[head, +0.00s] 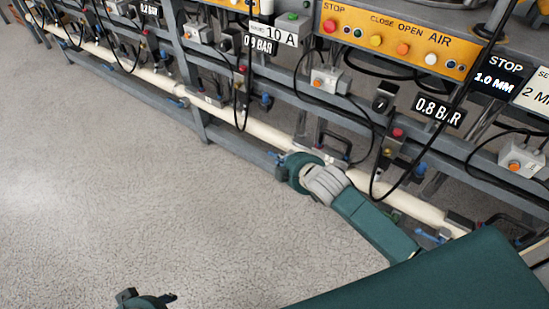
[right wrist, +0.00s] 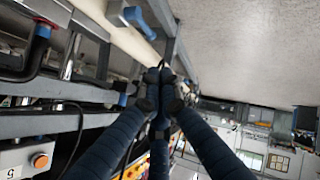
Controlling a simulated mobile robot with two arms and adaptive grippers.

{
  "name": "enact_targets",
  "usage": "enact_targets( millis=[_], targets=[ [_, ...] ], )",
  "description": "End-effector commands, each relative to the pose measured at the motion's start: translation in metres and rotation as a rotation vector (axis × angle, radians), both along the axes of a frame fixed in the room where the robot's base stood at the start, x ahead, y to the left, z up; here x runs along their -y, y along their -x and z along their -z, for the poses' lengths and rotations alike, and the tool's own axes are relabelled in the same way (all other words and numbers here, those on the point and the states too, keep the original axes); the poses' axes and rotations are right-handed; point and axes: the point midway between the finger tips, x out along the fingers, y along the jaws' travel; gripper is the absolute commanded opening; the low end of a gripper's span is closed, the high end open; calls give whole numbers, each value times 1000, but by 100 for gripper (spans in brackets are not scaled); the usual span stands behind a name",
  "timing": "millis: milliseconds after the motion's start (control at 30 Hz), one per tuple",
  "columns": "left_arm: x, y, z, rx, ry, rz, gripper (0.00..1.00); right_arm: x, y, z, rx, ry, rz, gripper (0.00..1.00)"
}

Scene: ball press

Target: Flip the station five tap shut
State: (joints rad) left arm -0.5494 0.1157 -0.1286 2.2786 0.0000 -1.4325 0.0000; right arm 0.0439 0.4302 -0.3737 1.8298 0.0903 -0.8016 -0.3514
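My right gripper (head: 288,163) is at the long pale pipe (head: 262,128) low on the rack, beside a small blue tap handle (head: 279,156). In the right wrist view its fingers (right wrist: 160,88) are drawn together, with nothing visible between them. A blue tap lever (right wrist: 138,20) on the pale pipe shows just beyond and left of the fingertips, apart from them in the picture. My left gripper (head: 146,300) is low at the bottom edge, partly cut off, away from the rack.
More blue handles sit along the rack, one right of my right gripper (head: 420,168). Black hoses (head: 372,135) loop down in front of the rails. A yellow button panel (head: 400,40) and a 0.8 BAR sign (head: 438,111) are above. The grey floor (head: 130,170) is clear.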

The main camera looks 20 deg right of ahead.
Motion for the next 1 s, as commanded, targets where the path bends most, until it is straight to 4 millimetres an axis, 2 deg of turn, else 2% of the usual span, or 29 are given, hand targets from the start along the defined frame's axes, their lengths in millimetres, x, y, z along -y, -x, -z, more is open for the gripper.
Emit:
enact_targets(
  millis=[200,433,700,833,1000],
  targets=[
    [-2,10,-40,26,1,-2,40,-5,-29,24,0,-3,1,0],
    [-3,12,-23,23,1,-3,40,-11,-70,55,0,-2,1,0],
    [13,-43,-38,233,44,14,40,0,-77,73,0,0,0,0],
    [19,-62,-47,315,61,20,40,3,-79,79,-2,-1,1,0],
    [24,-77,-56,380,76,25,40,6,-81,83,-1,-1,0,0]
  ],
)
